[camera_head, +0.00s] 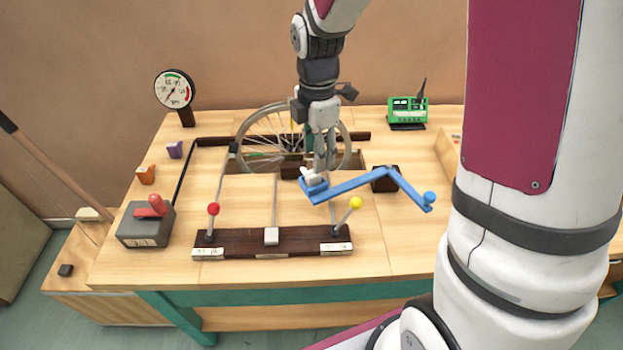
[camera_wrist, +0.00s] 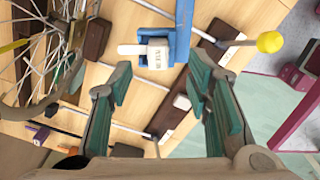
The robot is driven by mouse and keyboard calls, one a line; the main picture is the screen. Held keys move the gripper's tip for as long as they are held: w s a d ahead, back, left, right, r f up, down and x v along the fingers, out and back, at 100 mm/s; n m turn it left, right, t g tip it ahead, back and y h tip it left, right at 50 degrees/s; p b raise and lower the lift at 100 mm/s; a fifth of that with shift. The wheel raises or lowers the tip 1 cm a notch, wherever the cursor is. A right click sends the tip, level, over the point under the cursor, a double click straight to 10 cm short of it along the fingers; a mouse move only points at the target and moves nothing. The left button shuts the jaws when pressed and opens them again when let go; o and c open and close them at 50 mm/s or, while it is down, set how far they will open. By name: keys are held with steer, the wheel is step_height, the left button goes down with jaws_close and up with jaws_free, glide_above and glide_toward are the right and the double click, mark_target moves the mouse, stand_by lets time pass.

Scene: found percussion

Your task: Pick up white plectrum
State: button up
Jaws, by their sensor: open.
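The white plectrum (camera_head: 309,175) is a small pale piece at the blue holder on the left end of a blue crank arm (camera_head: 355,184). In the wrist view the plectrum (camera_wrist: 152,50) shows a rounded tab and a block with dark lettering, beside the blue bar (camera_wrist: 181,38). My gripper (camera_head: 320,165) points down close above it, and partly overlaps it in the head view. In the wrist view my gripper (camera_wrist: 158,88) is open, its green-padded fingers wide apart with nothing between them. The plectrum lies just beyond the fingertips, roughly centred between them.
A spoked wheel (camera_head: 268,138) stands close behind my gripper. A dark base (camera_head: 270,242) with red-tipped and yellow-tipped levers lies in front. The right tabletop has free room.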

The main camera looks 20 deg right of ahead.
mark_target(309, 174)
steer(key=shift+w+f+b, duration=0.1)
steer(key=shift+f+b, duration=0.2)
steer(key=shift+f, duration=2.75)
jaws_close()
